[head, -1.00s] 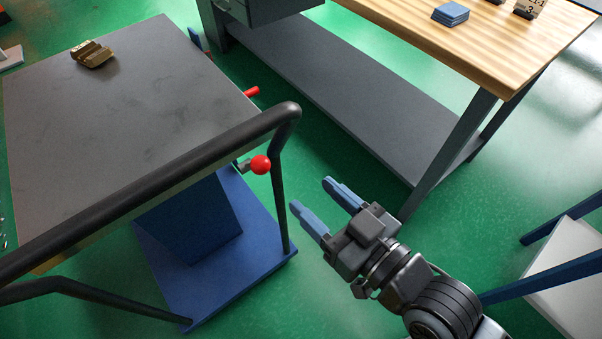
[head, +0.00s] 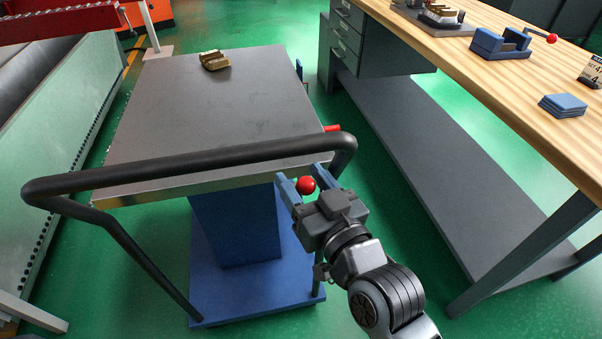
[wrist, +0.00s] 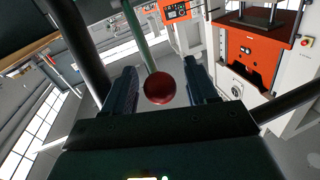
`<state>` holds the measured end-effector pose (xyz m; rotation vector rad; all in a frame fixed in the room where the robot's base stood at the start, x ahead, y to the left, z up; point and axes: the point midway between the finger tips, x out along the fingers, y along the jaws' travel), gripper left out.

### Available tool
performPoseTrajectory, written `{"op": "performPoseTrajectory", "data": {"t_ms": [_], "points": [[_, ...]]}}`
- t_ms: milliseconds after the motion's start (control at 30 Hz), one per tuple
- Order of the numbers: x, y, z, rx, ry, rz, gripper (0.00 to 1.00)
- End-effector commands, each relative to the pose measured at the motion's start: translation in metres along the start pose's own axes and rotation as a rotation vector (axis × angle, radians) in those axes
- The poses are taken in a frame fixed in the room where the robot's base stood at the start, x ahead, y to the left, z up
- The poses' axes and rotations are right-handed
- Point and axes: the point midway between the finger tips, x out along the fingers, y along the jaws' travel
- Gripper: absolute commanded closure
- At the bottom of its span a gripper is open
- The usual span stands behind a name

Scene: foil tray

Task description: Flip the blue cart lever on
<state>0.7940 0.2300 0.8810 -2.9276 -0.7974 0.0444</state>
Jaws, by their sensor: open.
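The blue cart (head: 236,217) has a grey top and a black push handle (head: 190,152). Its lever ends in a red ball knob (head: 306,185), just below the right end of the handle. My gripper (head: 299,179) is open, and its two blue fingers stand on either side of the knob in the head view. In the wrist view the red knob (wrist: 160,88) sits between the two open fingers (wrist: 163,85). I cannot tell whether either finger touches it.
A red bar (head: 332,129) sticks out from the cart's right edge. A brass-coloured block (head: 214,60) lies on the cart top. A wooden workbench (head: 500,70) stands to the right, with green floor between. The black handle runs close above my fingers.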

Motion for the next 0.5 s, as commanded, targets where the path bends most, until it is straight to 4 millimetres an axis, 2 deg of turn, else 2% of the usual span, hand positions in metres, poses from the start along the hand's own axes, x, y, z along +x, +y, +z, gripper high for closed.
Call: {"op": "performPoseTrajectory", "data": {"t_ms": [133,433,500], "points": [[0.0114,0.0,-0.0003,0.0,0.0,0.0,0.42],[0.0138,0.0002,0.0001,0.001,0.0,0.001,0.42],[0.0137,0.0003,0.0002,0.001,0.0,0.001,0.48]]}}
